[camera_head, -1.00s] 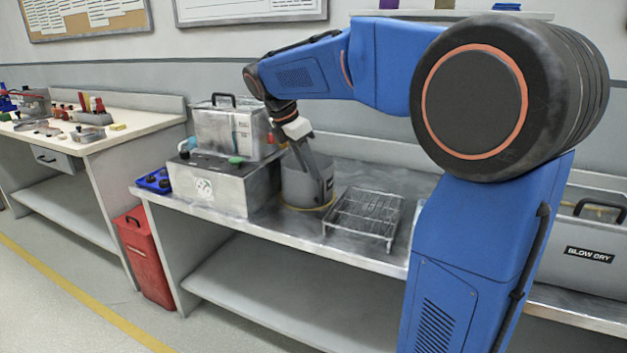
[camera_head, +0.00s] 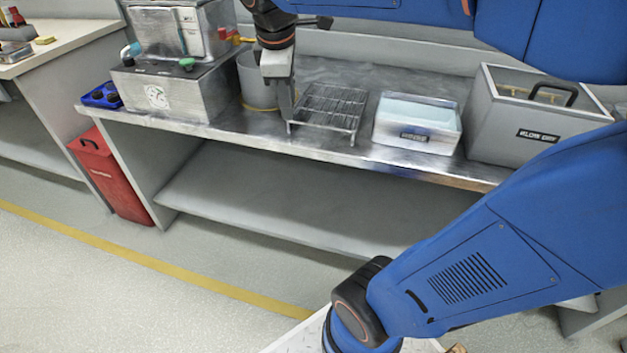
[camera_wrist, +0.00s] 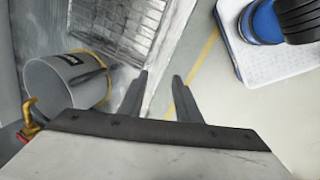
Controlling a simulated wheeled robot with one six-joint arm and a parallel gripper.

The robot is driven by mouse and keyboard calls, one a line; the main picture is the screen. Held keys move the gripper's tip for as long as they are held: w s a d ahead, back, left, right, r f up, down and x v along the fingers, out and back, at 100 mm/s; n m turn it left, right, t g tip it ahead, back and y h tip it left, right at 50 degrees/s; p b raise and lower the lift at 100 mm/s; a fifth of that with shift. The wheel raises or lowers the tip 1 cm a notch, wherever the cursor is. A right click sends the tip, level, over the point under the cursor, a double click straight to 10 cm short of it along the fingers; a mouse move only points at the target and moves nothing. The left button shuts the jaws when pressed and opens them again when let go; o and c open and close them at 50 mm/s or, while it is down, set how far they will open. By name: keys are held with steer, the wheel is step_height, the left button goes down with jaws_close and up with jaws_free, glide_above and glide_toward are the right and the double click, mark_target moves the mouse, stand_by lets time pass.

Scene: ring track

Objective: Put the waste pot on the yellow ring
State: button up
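The waste pot (camera_head: 252,77) is a grey cylinder on the metal bench, between the metal box unit and the wire rack. It also shows at the left of the wrist view (camera_wrist: 55,84), with a dark label on its side. The yellow ring (camera_head: 262,109) shows as a thin arc at the pot's base, and the pot appears to stand on it. In the wrist view the ring (camera_wrist: 106,66) curves round the pot's base. My gripper (camera_head: 287,112) is just right of the pot, apart from it. In the wrist view its fingers (camera_wrist: 160,75) are parted with nothing between them.
A wire rack (camera_head: 329,106) stands close right of my gripper. Beyond it are a light blue tray (camera_head: 418,122) and a grey Blow Dry box (camera_head: 533,118). A metal box unit (camera_head: 172,93) stands left of the pot. A red bin (camera_head: 110,176) is on the floor.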

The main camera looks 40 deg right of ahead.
steer(key=s+a+f+m+t+y, duration=0.2)
steer(key=s+a+f+m, duration=0.1)
steer(key=s+f+m, duration=0.7)
steer(key=s+f, duration=0.1)
steer(key=s, duration=0.3)
steer(key=shift+s+a+f, duration=0.15)
steer(key=shift+s+f, duration=0.2)
steer(key=shift+o, duration=0.5)
